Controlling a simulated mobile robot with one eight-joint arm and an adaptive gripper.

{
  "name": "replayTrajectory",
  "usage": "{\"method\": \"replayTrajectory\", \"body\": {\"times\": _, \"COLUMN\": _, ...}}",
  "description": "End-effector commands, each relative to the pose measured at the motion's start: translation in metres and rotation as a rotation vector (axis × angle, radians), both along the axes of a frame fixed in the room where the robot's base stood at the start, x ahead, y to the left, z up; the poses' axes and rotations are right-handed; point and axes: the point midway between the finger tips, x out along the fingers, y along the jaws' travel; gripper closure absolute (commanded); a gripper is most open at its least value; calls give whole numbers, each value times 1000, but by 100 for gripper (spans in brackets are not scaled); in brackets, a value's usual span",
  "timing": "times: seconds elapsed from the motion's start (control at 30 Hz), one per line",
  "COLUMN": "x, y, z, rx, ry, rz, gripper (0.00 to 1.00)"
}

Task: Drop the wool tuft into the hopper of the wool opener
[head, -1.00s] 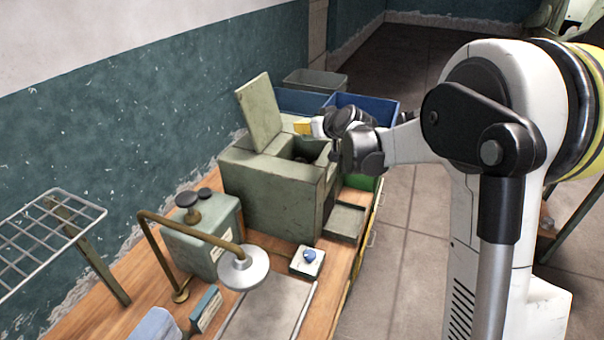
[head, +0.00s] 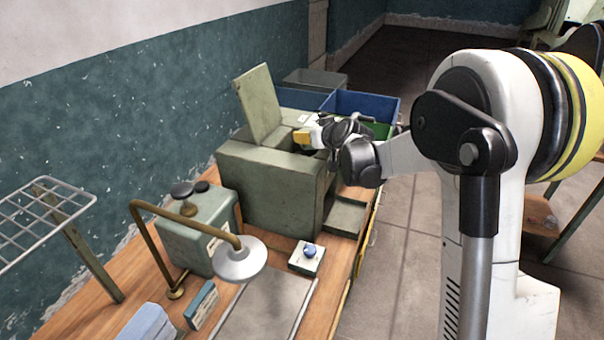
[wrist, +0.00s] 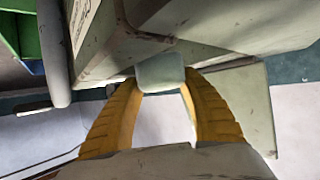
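The wool opener (head: 265,185) is a worn grey-green box on the bench, with its lid (head: 258,104) standing raised. My gripper (head: 298,137), with yellow fingers, is over the top of the opener beside the raised lid and covers much of the hopper mouth. In the wrist view, my fingers (wrist: 161,78) close in on a pale, rounded piece, which I take as the wool tuft (wrist: 160,70). In the head view I cannot make the tuft out. The wrist view also shows the opener's body close by and the lid (wrist: 250,105) to the right.
Blue bins (head: 365,105) and a grey bin (head: 315,80) stand behind the opener. A brass-armed lamp (head: 238,262), a green canister (head: 200,230), a white box with a blue knob (head: 308,257) and a wire rack (head: 45,215) are nearer.

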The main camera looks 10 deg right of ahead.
Motion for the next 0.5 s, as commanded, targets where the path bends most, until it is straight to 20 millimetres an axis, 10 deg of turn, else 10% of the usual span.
{"method": "replayTrajectory", "body": {"times": 0.5, "x": -11, "y": -3, "z": 6, "rx": 1, "ry": 0, "rz": -2, "gripper": 30}}
